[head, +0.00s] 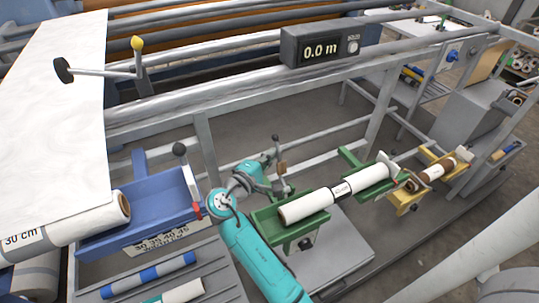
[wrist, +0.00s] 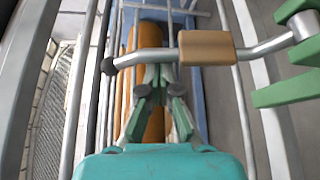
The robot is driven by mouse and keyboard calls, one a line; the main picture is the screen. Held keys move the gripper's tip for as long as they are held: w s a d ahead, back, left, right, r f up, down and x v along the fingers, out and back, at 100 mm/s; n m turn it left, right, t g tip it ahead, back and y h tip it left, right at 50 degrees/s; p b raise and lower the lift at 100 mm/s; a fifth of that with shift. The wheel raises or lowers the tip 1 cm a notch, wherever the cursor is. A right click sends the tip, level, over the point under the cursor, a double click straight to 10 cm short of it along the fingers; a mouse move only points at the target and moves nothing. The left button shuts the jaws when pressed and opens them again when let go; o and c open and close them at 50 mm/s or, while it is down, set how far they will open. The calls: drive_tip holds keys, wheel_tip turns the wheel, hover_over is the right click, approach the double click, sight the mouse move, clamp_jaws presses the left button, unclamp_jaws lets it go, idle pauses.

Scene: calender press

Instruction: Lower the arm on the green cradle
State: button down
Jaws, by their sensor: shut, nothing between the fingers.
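In the head view my gripper (head: 266,160) is partly hidden beside the bar.
A yellow cradle (head: 403,200) with a small roll is at right. A metal rail (head: 240,86) with a 0.0 m counter (head: 318,47) runs behind. A rack of rolls (head: 205,266) is in front.

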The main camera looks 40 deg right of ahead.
drive_tip(key=shift+s+a+r+m+t+h, duration=0.2)
drive_tip(key=shift+s+r+m+h, duration=0.1)
drive_tip(key=shift+s+m, duration=0.3)
drive_tip(key=shift+s+a+r+m+t+h, duration=0.2)
drive_tip(key=shift+s+r+m+h, duration=0.1)
drive_tip(key=shift+s+m, duration=0.25)
drive_tip(key=s+a+m+h, duration=0.1)
drive_tip(key=s+m, duration=0.1)
drive_tip(key=s, duration=0.2)
drive_tip(key=s+a+f+m+h, duration=0.1)
drive_tip(key=s+m, duration=0.1)
drive_tip(key=s, duration=0.2)
drive_tip(key=s+a+f+m+g+h, duration=0.1)
drive_tip(key=s+m, duration=0.2)
drive_tip(key=shift+s+a+f, duration=0.15)
drive_tip(key=shift+s+f, duration=0.1)
drive_tip(key=shift+s, duration=0.15)
drive_tip(key=shift+s+a+f, duration=0.15)
drive_tip(key=shift+s+f, duration=0.35)
drive_tip(key=shift+f, duration=0.2)
drive_tip(key=shift+s+a+f, duration=0.15)
drive_tip(key=shift+s+f, duration=0.35)
drive_tip(key=shift+f, duration=0.15)
